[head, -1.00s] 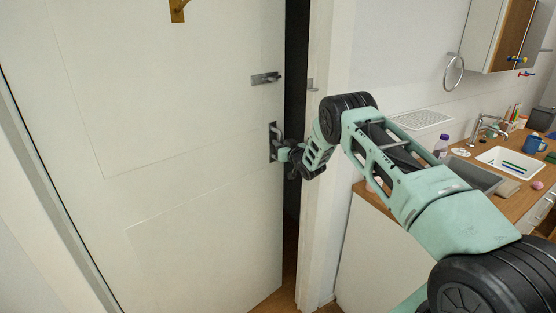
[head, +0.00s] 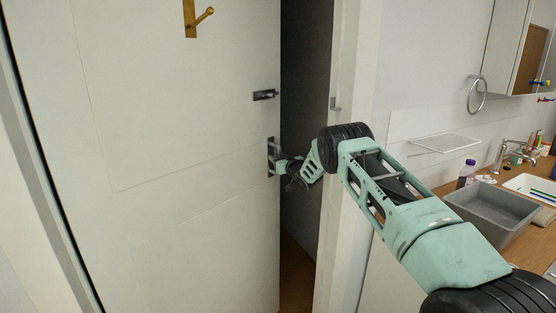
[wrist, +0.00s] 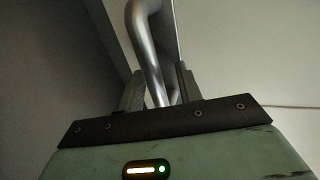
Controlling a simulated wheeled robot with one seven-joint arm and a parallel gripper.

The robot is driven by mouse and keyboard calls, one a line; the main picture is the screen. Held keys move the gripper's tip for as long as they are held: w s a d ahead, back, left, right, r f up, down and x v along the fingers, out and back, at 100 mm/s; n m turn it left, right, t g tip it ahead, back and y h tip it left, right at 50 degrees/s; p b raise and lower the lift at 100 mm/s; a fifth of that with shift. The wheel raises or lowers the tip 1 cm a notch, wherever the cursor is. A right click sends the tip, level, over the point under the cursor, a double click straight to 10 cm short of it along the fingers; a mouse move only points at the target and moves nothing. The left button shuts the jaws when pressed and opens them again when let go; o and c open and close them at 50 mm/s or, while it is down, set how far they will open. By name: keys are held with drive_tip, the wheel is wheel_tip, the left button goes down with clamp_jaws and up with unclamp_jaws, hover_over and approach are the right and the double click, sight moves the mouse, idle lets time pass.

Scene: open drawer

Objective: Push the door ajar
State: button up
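The white door (head: 180,190) stands partly open in the head view, with a dark gap between its right edge and the frame. Its metal handle (wrist: 148,45) shows in the wrist view as a bent silver bar running down between my fingers. My gripper (head: 281,165) is at the handle plate (head: 271,155) on the door's right edge. In the wrist view the two fingers (wrist: 159,90) sit close on either side of the bar and look shut on it. The exact contact is dim there, and my gripper hides much of the handle in the head view.
The white door frame (head: 350,90) stands close behind my arm, right of the dark opening (head: 302,215). A latch (head: 265,95) and a brass hook (head: 197,20) are on the door. A counter with a grey basin (head: 490,214) is at the right.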

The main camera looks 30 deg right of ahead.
drive_tip(key=shift+d, duration=0.15)
drive_tip(key=shift+s+r, duration=0.1)
drive_tip(key=shift+s, duration=0.4)
drive_tip(key=s+b, duration=0.4)
drive_tip(key=s, duration=1.2)
drive_tip(key=shift+s+a, duration=0.25)
drive_tip(key=shift+a, duration=0.05)
